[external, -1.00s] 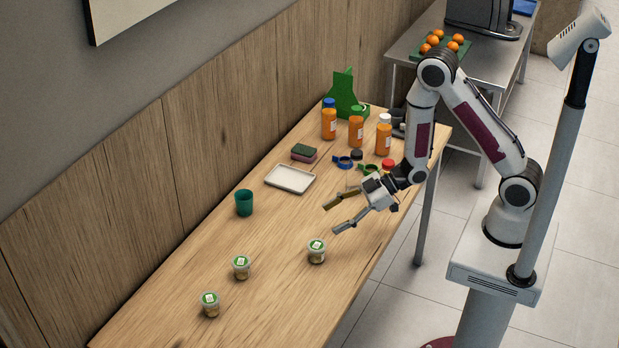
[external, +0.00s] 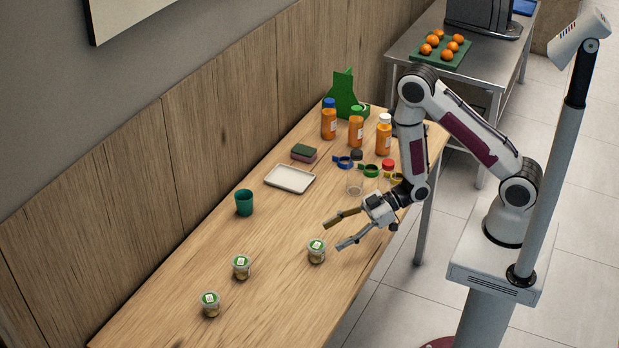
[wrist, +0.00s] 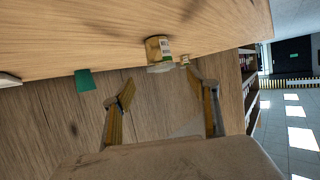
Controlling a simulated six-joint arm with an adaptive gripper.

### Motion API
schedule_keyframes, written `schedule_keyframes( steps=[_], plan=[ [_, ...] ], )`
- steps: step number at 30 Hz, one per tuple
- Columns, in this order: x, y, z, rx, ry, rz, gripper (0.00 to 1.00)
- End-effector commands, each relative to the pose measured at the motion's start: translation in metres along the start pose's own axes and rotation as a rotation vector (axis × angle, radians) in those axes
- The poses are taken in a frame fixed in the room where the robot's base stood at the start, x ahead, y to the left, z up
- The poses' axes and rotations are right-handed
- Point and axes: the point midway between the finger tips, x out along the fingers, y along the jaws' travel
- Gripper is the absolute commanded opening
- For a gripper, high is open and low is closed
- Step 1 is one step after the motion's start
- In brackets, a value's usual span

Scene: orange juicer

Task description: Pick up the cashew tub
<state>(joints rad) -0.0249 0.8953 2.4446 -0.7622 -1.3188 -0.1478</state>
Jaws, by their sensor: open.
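Three small clear tubs with green-and-white lids stand on the wooden table: a near tub (external: 316,251), a middle tub (external: 241,267) and a far-left tub (external: 210,304). I cannot read which one is labelled cashew. My gripper (external: 331,234) is open and empty, just up and right of the near tub, its fingers pointing toward the left. In the wrist view a tub (wrist: 158,51) shows beyond the gap between my open fingers (wrist: 165,88), apart from them.
A teal cup (external: 244,203), a white tray (external: 290,179) and a sponge (external: 304,153) lie along the wall side of the table (external: 170,290). Several orange juice bottles (external: 356,131) stand at the far end. The table around the tubs is clear.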

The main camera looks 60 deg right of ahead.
Motion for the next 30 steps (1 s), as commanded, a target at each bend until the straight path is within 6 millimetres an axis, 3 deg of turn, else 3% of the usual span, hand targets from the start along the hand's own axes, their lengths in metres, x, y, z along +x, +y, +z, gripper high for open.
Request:
schedule_keyframes(
  steps=[9,22,30],
  plan=[
    [0.020,-0.001,0.000,0.000,-0.001,-0.001,0.59],
    [0.024,-0.001,0.000,-0.001,0.000,-0.001,0.59],
    [0.049,-0.003,0.002,-0.002,0.000,-0.002,0.59]
  ],
)
